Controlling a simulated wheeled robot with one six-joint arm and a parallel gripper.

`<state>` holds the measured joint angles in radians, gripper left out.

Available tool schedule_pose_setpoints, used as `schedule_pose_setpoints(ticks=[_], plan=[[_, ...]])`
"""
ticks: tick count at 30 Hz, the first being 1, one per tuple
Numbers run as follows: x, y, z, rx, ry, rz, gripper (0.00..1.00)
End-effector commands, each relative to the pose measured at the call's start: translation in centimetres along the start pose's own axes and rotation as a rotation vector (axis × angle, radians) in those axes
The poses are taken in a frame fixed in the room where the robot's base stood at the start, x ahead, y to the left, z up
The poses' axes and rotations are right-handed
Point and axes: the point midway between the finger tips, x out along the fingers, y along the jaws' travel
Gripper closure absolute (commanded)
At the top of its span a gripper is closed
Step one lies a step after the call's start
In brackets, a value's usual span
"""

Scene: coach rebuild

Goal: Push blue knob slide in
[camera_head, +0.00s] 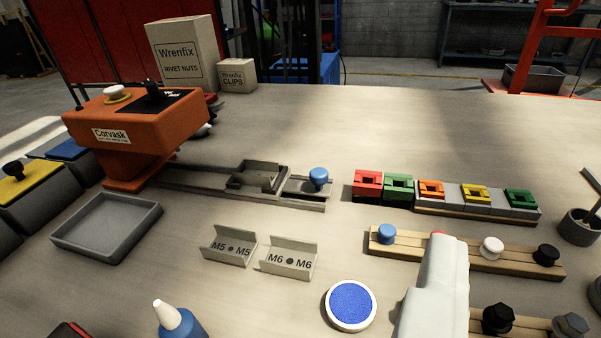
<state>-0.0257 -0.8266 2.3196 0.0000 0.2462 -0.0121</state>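The blue knob (318,177) stands upright on a small grey slide plate (308,189) at the right end of a long metal rail (205,184). The rail runs left to the orange Corvask press (140,127). A raised bracket (258,175) sits on the rail left of the knob, with the slide plate drawn out to its right. A white rounded body (434,290) at the lower right looks like my gripper. Its fingers cannot be made out. It is well apart from the knob, nearer the camera and to the right.
A second blue knob (387,233) stands on a wooden strip (515,262) with a white knob (491,248) and a black knob (546,254). Coloured blocks (398,187) sit right of the slide. Two labelled holders (289,261) and a grey tray (107,228) lie in front.

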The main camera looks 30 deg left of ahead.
Motion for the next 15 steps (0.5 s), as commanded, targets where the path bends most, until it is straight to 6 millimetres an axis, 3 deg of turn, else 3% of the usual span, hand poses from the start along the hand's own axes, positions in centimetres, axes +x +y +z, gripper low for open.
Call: schedule_pose_setpoints(ticks=[15], plan=[[8.1,-3.6,-3.6,-0.068,-0.388,-0.093,0.53]])
